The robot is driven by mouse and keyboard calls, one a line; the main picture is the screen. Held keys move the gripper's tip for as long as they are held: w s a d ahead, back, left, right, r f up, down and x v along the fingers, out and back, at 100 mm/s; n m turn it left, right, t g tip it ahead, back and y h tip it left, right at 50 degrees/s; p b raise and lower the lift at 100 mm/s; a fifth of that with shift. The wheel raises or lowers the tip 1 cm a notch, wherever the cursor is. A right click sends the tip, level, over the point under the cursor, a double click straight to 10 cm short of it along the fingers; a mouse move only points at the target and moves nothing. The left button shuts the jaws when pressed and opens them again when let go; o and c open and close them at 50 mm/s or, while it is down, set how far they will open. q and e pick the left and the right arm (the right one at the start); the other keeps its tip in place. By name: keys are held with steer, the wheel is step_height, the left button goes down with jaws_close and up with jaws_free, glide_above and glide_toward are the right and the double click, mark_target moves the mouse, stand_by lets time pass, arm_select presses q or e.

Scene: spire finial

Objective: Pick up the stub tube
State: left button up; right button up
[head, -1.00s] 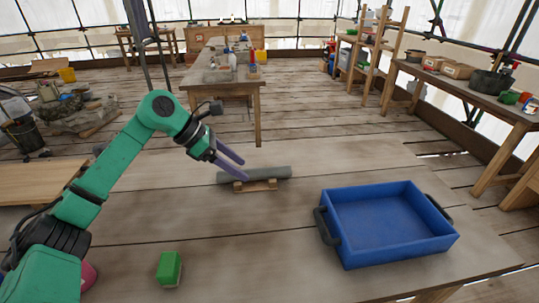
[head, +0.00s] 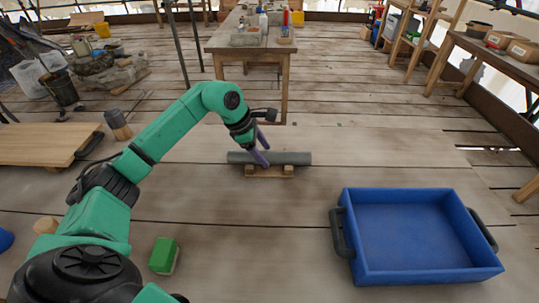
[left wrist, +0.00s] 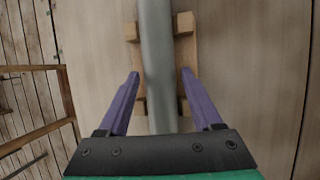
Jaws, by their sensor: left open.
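The stub tube (head: 290,158) is a grey cylinder lying across a small wooden cradle (head: 268,172) on the table, beyond the middle of the head view. My left gripper (head: 265,157) is open and points down at the tube, its purple fingers at the tube's middle. In the left wrist view the tube (left wrist: 157,70) runs up the picture between the two open fingers (left wrist: 160,82), with a gap on each side. The cradle's wooden blocks (left wrist: 184,24) show on both sides of the tube. My right gripper is not in view.
A blue tray (head: 415,235) with dark handles stands at the right of the table, empty. A green block (head: 163,255) lies at the front left. A wooden board (head: 40,144) is at the far left. The tabletop between the tube and the tray is clear.

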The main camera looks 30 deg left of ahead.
arm_select(q)
steer(key=shift+x, duration=1)
jaws_close()
steer(key=shift+r, duration=0.1)
steer(key=shift+r, duration=0.1)
